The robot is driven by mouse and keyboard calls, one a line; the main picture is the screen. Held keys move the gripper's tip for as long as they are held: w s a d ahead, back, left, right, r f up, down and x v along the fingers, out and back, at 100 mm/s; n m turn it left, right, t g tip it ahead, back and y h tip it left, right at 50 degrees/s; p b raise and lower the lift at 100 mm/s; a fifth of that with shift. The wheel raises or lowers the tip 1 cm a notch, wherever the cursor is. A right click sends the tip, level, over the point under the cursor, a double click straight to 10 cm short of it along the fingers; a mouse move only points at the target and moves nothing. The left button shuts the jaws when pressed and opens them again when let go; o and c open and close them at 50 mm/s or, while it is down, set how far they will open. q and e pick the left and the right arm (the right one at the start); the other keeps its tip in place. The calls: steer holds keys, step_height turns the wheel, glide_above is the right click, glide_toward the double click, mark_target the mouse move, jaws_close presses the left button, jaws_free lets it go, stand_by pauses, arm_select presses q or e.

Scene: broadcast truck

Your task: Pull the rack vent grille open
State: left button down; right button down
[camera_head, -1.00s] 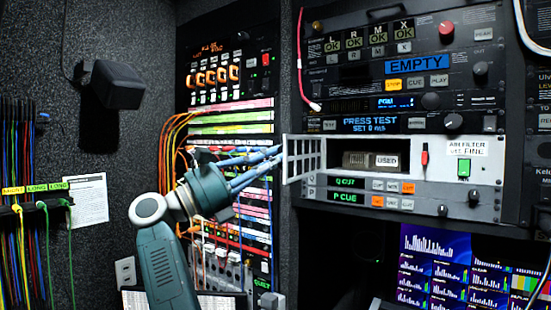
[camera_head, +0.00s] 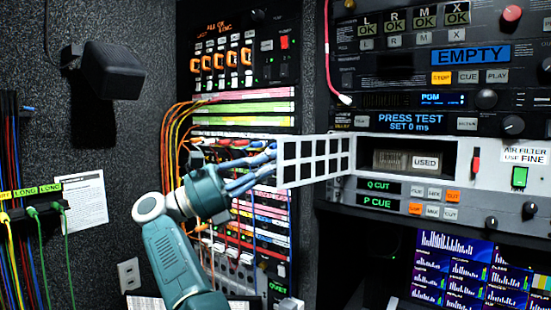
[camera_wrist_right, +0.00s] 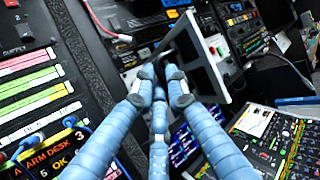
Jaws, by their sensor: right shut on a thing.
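The white vent grille (camera_head: 312,160) stands swung out from the left side of its rack bay (camera_head: 408,157), with its square-holed face showing in the head view. My right gripper (camera_head: 270,168) is shut on the grille's free edge. In the right wrist view, the blue fingers of my right gripper (camera_wrist_right: 160,78) meet at the edge of the grille (camera_wrist_right: 205,62), which is seen nearly edge-on. My left gripper is not in view.
A patch rack with orange cables (camera_head: 180,125) stands close behind my right gripper. Monitors (camera_head: 460,262) sit below the rack at right. A black speaker (camera_head: 113,70) is on the left wall.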

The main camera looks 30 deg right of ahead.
steer(key=shift+s+d+r, duration=0.1)
steer(key=shift+d, duration=0.1)
steer(key=c, duration=1.9)
jaws_free()
steer(key=shift+o, duration=0.9)
steer(key=shift+s+d, duration=0.1)
steer(key=shift+d, duration=0.5)
steer(key=shift+a, duration=0.35)
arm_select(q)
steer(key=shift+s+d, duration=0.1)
arm_select(e)
steer(key=shift+f, duration=0.2)
